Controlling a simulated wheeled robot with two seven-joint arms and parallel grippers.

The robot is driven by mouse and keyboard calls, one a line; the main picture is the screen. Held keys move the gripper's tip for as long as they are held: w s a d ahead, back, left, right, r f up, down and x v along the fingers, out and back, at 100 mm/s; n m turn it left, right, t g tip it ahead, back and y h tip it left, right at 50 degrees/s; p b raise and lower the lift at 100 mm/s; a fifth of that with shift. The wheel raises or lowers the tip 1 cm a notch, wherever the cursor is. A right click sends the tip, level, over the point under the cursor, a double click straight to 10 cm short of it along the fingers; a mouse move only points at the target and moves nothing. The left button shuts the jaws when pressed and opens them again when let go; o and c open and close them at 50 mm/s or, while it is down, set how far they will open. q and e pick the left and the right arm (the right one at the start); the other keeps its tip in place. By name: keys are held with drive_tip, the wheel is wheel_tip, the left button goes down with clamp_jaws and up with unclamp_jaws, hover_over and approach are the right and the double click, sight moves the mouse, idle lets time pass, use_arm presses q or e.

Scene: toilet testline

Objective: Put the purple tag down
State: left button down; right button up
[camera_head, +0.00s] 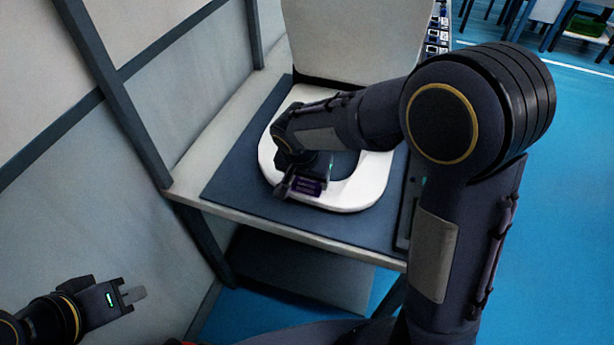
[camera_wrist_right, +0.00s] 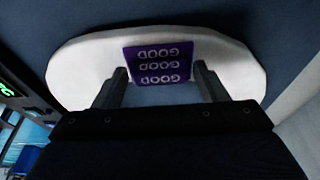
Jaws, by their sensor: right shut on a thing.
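The purple tag (camera_wrist_right: 159,63), printed with several lines of "GOOD", is between the fingers of my right gripper (camera_wrist_right: 162,84) in the right wrist view. The right gripper is shut on it. In the head view the tag (camera_head: 307,186) shows just below my right gripper (camera_head: 297,182), over the front left part of a white toilet seat (camera_head: 362,192). I cannot tell whether the tag touches the seat. My left gripper (camera_head: 134,294) hangs at the lower left, away from the bench; whether its jaws are apart is unclear.
The seat lies on a dark mat (camera_head: 236,184) on a bench (camera_head: 190,172). A pale upright panel (camera_head: 352,40) stands behind it. A grey wall with dark posts is on the left. A dark device (camera_head: 411,212) sits at the mat's right edge. Blue floor (camera_head: 570,200) is open to the right.

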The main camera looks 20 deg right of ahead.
drive_tip(key=o, duration=0.9)
drive_tip(key=shift+o, duration=0.2)
drive_tip(key=p+v, duration=0.1)
drive_tip(key=v, duration=1.1)
drive_tip(key=s+d+n+t+y, duration=0.1)
drive_tip(key=s+d, duration=0.3)
drive_tip(key=s, duration=0.5)
drive_tip(key=s+d+f+n+t+y, duration=0.1)
drive_tip(key=s+d+n+y, duration=0.3)
drive_tip(key=s, duration=0.6)
drive_tip(key=shift+s+d+f+t+y, duration=0.2)
drive_tip(key=shift+d+f+t+y, duration=0.1)
drive_tip(key=shift+d+t, duration=0.35)
